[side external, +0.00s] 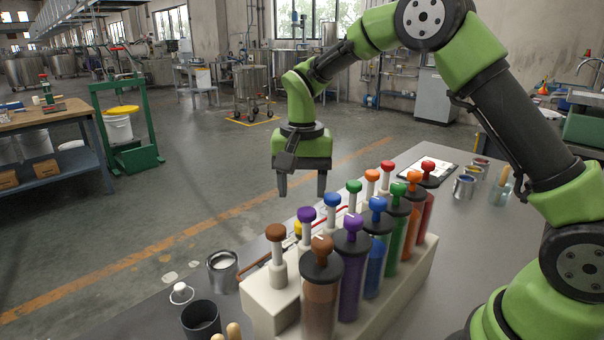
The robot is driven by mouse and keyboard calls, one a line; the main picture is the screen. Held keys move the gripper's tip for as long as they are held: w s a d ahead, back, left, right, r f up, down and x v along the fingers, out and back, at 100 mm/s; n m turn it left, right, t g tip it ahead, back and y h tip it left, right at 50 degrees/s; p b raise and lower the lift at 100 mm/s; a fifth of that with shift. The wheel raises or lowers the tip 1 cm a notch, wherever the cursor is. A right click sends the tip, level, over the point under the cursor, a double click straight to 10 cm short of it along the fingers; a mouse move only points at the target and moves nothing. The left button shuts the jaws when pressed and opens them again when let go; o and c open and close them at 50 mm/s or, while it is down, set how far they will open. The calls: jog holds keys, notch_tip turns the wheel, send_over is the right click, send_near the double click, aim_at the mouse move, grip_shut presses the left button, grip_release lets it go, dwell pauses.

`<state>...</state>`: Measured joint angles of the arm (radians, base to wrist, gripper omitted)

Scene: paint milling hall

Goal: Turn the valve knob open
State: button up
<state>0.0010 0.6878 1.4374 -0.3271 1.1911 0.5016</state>
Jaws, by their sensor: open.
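My gripper (302,186) hangs with its two fingers pointing down, apart and empty. In the picture it is above and behind the pale manifold block (412,268), touching no knob. The block carries two rows of coloured knobs. The near row tops the pigment-filled tubes: brown knob (321,250), purple knob (353,223), blue knob (377,205), green knob (398,190), orange knob (414,177) and red knob (428,167). A yellow one is mostly hidden. Which knob is the valve knob, I cannot tell.
An open can (222,271), a dark cup (201,318) and a small white-topped item (181,293) stand left of the block. Bare bench lies right of the block.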

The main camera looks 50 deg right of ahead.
aim_at(302, 227)
notch_tip(302, 227, up, 3)
jog(key=shift+f, duration=0.15)
notch_tip(302, 227, down, 10)
jog(key=m, duration=0.5)
jog(key=shift+f, duration=0.1)
dwell(0.4)
jog(key=shift+c, duration=0.5)
